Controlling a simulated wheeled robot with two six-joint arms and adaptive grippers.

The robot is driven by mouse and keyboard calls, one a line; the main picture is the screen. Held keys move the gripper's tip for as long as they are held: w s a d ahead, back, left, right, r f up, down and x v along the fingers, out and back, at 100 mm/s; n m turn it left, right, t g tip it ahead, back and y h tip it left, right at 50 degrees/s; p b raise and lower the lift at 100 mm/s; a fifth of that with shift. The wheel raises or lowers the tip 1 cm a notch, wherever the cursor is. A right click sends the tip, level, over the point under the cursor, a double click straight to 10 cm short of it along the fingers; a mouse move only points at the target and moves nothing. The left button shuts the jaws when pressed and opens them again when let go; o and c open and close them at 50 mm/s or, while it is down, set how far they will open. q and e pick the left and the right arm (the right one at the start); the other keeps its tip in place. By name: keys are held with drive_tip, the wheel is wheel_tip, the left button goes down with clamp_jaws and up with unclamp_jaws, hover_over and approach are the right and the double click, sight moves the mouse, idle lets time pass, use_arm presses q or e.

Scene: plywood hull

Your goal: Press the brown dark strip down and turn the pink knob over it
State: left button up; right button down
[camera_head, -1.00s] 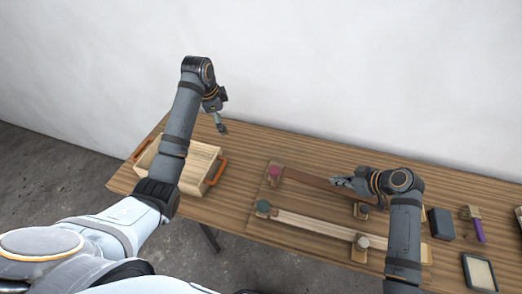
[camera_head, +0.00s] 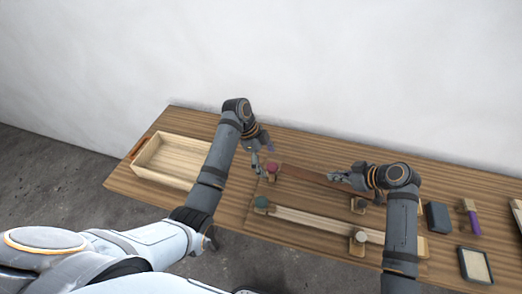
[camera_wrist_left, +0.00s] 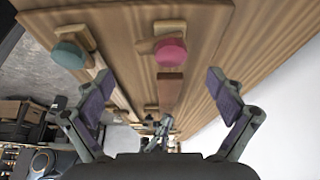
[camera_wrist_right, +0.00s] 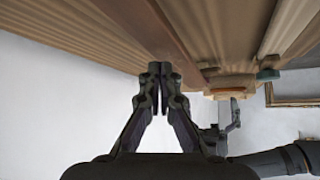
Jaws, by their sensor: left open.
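The brown dark strip (camera_head: 305,174) lies along the board (camera_head: 277,221); it also shows in the left wrist view (camera_wrist_left: 170,90) and right wrist view (camera_wrist_right: 142,28). The pink knob (camera_head: 272,168) sits by its left end, on a wooden block, and shows in the left wrist view (camera_wrist_left: 171,52). My left gripper (camera_head: 263,158) is open and empty just above and beside the pink knob, which lies ahead between its spread fingers in its wrist view. My right gripper (camera_head: 335,178) is shut, fingertips together at the strip (camera_wrist_right: 161,70); I cannot tell whether they touch it.
A pale strip with a teal knob (camera_head: 262,202) lies nearer on the board. Small wooden blocks with pegs (camera_head: 358,240) stand at the right. An open wooden box (camera_head: 165,158) is at the left. A dark block (camera_head: 438,217), a purple-handled tool (camera_head: 473,220) and a framed tray (camera_head: 475,265) are at the right.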

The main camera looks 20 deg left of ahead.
sight(272, 169)
use_arm(q)
drive_tip(key=x, duration=0.5)
drive_tip(key=shift+d+f, duration=0.1)
drive_tip(key=shift+f, duration=0.05)
drive_tip(key=c, duration=1.2)
use_arm(e)
drive_tip(key=shift+f, duration=0.15)
